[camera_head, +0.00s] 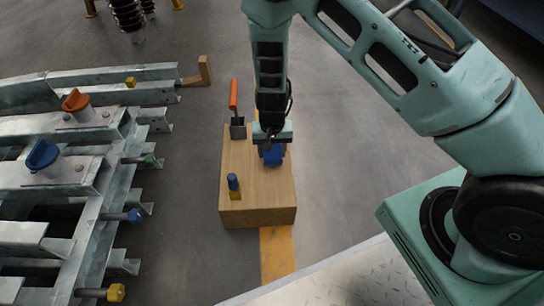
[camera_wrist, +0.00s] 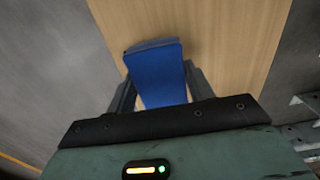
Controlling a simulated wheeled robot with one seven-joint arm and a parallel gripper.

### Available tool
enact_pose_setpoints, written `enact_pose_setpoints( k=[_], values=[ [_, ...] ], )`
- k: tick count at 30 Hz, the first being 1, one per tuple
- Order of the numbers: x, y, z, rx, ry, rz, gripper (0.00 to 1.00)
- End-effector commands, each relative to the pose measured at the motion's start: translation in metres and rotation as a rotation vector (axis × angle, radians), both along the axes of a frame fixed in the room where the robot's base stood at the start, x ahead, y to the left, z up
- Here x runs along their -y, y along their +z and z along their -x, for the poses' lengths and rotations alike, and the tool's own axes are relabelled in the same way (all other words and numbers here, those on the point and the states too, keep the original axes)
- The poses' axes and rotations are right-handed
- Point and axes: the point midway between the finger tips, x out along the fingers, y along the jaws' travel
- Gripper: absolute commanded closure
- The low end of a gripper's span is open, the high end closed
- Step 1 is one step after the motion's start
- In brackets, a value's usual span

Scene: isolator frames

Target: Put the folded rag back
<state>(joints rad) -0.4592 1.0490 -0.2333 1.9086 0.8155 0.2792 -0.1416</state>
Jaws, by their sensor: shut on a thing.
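The folded rag is a small blue block-like bundle (camera_head: 273,156) at the right side of the wooden block's top. It also shows in the wrist view (camera_wrist: 158,72), between the two dark fingers. My gripper (camera_head: 271,150) points down over the block and is shut on the rag. In the wrist view my gripper (camera_wrist: 158,92) has a finger on each side of the rag. The wooden block (camera_head: 243,190) lies below it. I cannot tell whether the rag touches the wood or is just above it.
An orange-handled tool (camera_head: 234,97) stands in a dark holder at the block's far left. A blue-topped item with a yellow base (camera_head: 233,183) stands at its near left. A galvanized steel frame (camera_head: 85,235) with coloured handles fills the left. Grey floor lies between.

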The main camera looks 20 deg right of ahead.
Motion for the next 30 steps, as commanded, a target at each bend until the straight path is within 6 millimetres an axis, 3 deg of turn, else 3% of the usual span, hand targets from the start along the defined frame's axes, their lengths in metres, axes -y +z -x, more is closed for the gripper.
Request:
enact_pose_setpoints(
  k=[2, 13, 14, 15, 16, 25, 30],
  values=[
    [0.0, -0.013, 0.0, 0.0, -0.001, 0.0, 0.69],
    [0.0, -0.014, 0.0, -0.001, 0.0, 0.0, 0.69],
    [0.0, -0.013, 0.0, 0.0, 0.0, 0.0, 0.4],
    [0.0, -0.013, 0.0, 0.0, 0.0, 0.0, 0.28],
    [0.0, -0.013, 0.0, 0.0, 0.0, 0.0, 0.26],
    [0.0, -0.011, 0.0, 0.001, 0.0, 0.0, 0.26],
    [0.0, 0.012, -0.001, 0.001, 0.0, -0.001, 0.26]
  ],
)
